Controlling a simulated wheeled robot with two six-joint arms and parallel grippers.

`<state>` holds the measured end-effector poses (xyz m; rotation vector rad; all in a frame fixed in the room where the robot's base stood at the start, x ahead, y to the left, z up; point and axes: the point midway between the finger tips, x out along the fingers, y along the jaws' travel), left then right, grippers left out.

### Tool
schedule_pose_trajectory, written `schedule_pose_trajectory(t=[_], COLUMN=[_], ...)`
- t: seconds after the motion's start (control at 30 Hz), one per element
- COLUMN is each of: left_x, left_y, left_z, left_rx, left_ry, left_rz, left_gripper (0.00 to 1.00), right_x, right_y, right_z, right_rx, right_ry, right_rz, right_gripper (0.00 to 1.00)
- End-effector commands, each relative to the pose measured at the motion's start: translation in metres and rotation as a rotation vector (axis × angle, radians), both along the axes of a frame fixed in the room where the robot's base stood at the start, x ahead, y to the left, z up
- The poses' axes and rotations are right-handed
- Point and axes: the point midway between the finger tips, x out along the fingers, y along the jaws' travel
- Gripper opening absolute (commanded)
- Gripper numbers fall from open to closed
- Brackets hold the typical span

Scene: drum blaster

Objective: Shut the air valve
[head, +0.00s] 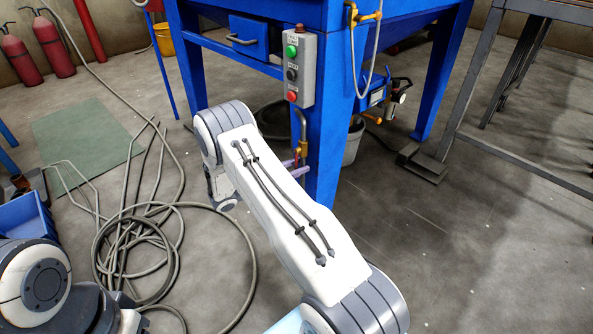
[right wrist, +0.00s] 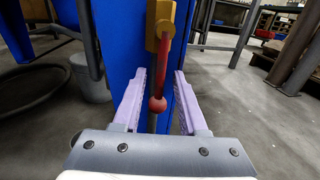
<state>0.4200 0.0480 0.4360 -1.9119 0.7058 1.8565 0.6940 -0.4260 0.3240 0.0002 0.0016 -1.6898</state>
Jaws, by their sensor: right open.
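The air valve (right wrist: 161,18) has a yellow body and a red lever (right wrist: 164,72) with a round red knob at its end. In the right wrist view the lever reaches down from the valve, with its knob between my fingers. The valve body also shows small in the head view (head: 303,149), on the blue leg below the button box. My right gripper (right wrist: 159,74) is open, with one lilac finger on each side of the lever and visible gaps. In the head view its fingers (head: 298,168) are partly hidden by my arm. My left gripper is out of view.
The blue machine's leg (head: 324,150) stands directly behind the valve. A button box (head: 302,70) hangs above it and a grey bucket (head: 354,142) stands behind. Coiled hose (head: 178,205) lies on the floor at left. The floor at right is mostly clear.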

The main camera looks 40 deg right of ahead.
Motion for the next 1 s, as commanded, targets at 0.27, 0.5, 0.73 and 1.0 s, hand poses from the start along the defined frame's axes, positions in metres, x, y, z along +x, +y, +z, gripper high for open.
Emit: schedule_pose_trajectory(t=[0.27, 0.5, 0.73, 1.0], left_x=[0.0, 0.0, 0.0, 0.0], left_y=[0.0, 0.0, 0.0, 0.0], left_z=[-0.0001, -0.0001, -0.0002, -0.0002], left_rx=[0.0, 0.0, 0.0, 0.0], left_ry=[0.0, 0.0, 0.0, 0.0], left_rz=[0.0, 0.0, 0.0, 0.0], left_gripper=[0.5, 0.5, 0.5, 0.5], right_x=[0.0001, 0.0002, 0.0003, 0.0003], right_y=[-0.001, -0.0006, -0.0002, 0.0001], right_z=[0.0007, 0.0006, 0.0005, 0.0004], right_rx=[0.0, 0.0, 0.0, 0.0], right_ry=[0.0, 0.0, 0.0, 0.0], right_rz=[0.001, 0.001, 0.001, 0.001], right_gripper=[0.38, 0.0, 0.0, 0.0])
